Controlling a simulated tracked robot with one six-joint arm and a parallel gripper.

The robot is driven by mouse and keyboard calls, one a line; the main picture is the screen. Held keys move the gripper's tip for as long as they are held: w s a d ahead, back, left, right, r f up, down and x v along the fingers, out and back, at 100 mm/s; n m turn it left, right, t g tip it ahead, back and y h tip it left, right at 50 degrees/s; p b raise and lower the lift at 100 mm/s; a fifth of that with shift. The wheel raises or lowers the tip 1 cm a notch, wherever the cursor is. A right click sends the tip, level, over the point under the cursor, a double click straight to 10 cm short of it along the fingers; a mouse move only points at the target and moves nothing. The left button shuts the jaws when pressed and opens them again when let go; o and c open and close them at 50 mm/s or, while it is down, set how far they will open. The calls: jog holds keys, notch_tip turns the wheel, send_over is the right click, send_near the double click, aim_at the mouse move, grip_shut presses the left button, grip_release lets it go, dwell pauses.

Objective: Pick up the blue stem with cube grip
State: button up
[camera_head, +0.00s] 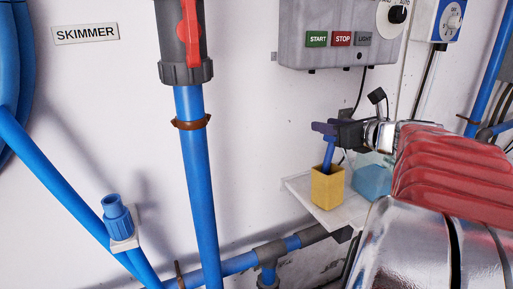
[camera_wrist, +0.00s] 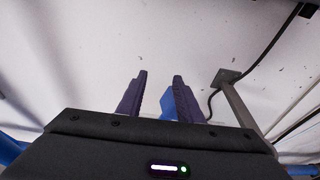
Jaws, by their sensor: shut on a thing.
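The blue stem (camera_head: 329,154) stands slightly tilted, with its lower end hidden inside a yellow tin (camera_head: 327,187). My gripper (camera_head: 325,130) reaches in from the right at the top of the stem, above the tin's mouth. In the wrist view my gripper's two dark purple fingers (camera_wrist: 156,95) have the blue cube grip (camera_wrist: 168,104) between them. The gripper is shut on it. The fingers hide most of the grip in the head view.
A light blue tin (camera_head: 371,181) stands right of the yellow one, partly behind my arm. Both are on a small white shelf (camera_head: 331,218) by the wall. A grey control box (camera_head: 338,50) hangs above. A vertical blue pipe (camera_head: 201,180) runs left of the shelf.

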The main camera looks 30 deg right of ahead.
aim_at(325, 139)
jog(key=f, duration=0.3)
jog(key=shift+a+f+g+y, duration=0.3)
jog(key=shift+a+f, duration=0.05)
grip_shut()
jog(key=shift+s+d, duration=0.1)
notch_tip(325, 139, up, 10)
jog(key=shift+r, duration=0.25)
jog(key=o, duration=1.7)
grip_release()
